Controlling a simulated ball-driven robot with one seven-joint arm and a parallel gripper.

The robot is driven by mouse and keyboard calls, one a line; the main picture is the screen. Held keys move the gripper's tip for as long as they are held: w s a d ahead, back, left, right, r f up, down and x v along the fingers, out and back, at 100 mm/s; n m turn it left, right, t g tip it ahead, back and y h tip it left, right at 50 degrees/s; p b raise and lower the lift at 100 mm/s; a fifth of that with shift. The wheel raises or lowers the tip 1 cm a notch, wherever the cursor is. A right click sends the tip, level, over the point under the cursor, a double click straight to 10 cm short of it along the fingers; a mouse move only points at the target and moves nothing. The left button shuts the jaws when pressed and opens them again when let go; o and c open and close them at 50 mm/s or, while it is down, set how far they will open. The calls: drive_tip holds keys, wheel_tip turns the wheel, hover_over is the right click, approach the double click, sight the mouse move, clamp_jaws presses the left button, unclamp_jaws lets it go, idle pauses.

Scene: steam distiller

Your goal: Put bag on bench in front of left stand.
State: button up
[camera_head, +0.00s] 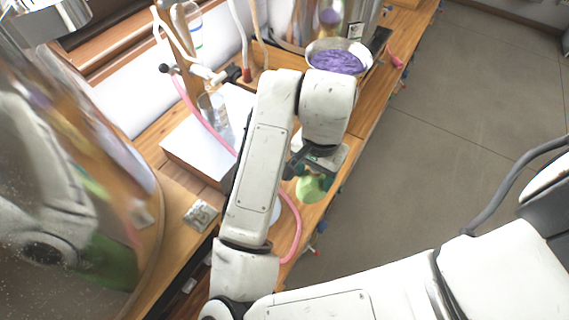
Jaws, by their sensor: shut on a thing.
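My gripper (318,162) hangs over the bench's front strip, seen from above and partly hidden by my own arm. It is shut on a light green bag (311,189), which shows just below the jaws. Whether the bag touches the wood below cannot be told. The wooden bench (345,150) runs from lower left to upper right. A wooden upright stand (173,42) with a clamp is at the upper left, behind a white box (192,152) with glassware on it.
A metal bowl of purple material (338,60) stands farther along the bench by a shiny metal vessel. Pink hoses (293,232) run near the bench edge. A small packet (201,215) lies left of my arm. Grey floor is open at right.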

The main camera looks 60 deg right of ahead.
drive_tip(key=w+d+f, duration=0.2)
drive_tip(key=w+f, duration=0.1)
drive_tip(key=w+d+f+p, duration=0.1)
drive_tip(key=w+d+f, duration=0.5)
drive_tip(key=shift+w+d+f, duration=0.15)
drive_tip(key=shift+w+f, duration=0.05)
drive_tip(key=shift+f, duration=0.1)
drive_tip(key=shift+f+p, duration=0.3)
drive_tip(key=shift+f, duration=1.05)
drive_tip(key=shift+f, duration=0.1)
drive_tip(key=o, duration=1.1)
drive_tip(key=shift+o, duration=0.2)
